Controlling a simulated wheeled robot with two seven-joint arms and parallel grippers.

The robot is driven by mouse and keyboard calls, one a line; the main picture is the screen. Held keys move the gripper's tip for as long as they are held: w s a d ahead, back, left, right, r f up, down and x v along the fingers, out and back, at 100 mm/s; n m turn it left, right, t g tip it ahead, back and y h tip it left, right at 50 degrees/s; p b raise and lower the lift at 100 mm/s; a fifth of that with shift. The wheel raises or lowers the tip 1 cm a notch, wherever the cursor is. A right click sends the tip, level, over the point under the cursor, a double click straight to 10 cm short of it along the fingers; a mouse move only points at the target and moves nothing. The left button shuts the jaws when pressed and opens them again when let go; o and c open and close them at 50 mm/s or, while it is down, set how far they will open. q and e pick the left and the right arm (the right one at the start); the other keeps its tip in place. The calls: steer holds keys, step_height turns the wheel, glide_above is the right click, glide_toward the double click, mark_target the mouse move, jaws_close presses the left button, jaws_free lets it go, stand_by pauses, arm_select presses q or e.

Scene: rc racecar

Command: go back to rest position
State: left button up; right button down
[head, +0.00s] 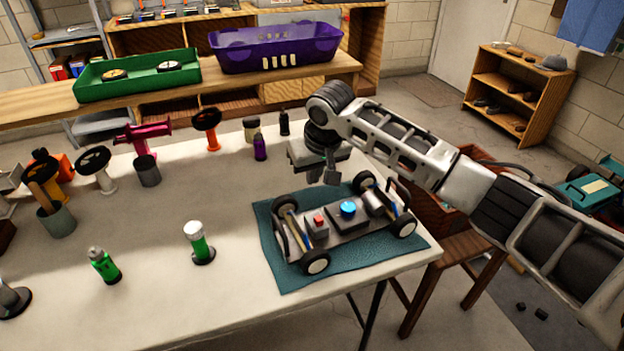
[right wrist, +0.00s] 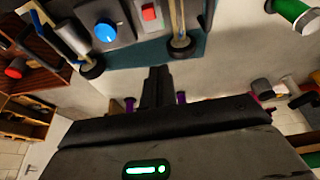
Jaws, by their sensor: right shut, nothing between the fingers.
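My right gripper (head: 331,176) is above the far edge of the racecar, with its fingers together and nothing between them. In the right wrist view its fingers (right wrist: 156,88) also show closed. The racecar (head: 335,228) sits on a teal mat (head: 283,275) at the right end of the table. It has four black wheels, a red button (head: 319,221) and a blue knob (head: 348,209). The knob also shows in the right wrist view (right wrist: 106,32). My left gripper is not in view.
A green tray (head: 138,76) and a purple crate (head: 277,47) sit on the bench behind. The front middle of the table is clear.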

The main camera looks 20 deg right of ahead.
stand_by(0.4)
steer(key=s+a+f+n+y, duration=0.1)
steer(key=s+a+f, duration=0.2)
steer(key=s+f, duration=0.45)
steer(key=s+a+f+n+y, duration=0.2)
steer(key=s+a+f, duration=0.2)
steer(key=s, duration=0.7)
steer(key=s+d+m+h, duration=0.3)
steer(key=s+d, duration=0.9)
steer(key=s, duration=0.5)
steer(key=w+a+f+n+t+y, duration=0.1)
steer(key=w+a+f+t+y, duration=0.1)
steer(key=w+a+f+t, duration=0.4)
steer(key=shift+w+t, duration=0.2)
steer(key=shift+t, duration=0.1)
